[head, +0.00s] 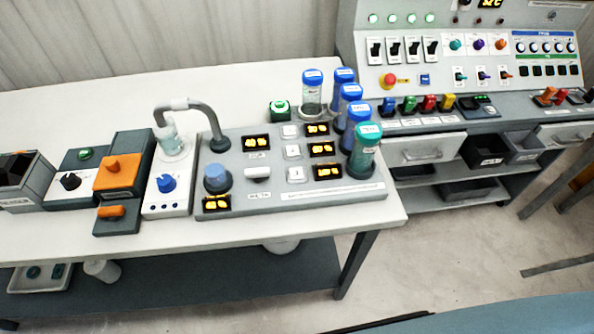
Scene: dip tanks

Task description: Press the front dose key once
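A grey dosing panel (345,192) sits at the front right of the white bench. Three square white keys run in a column on it, each with an orange lit display to its right. The front key (296,175) is nearest the bench's front edge, beside the front display (328,171). The middle key (292,151) and the back key (290,131) lie behind it. Whether any key is pressed in cannot be told. Neither of my grippers is in view, and nothing covers the keys.
Several capped cylinders, including a green-capped one (364,152), stand along the panel's right and back. A blue knob (216,178) and a curved grey spout (205,115) are at its left. An orange-topped unit (119,175) stands farther left. The bench (240,90) is clear behind.

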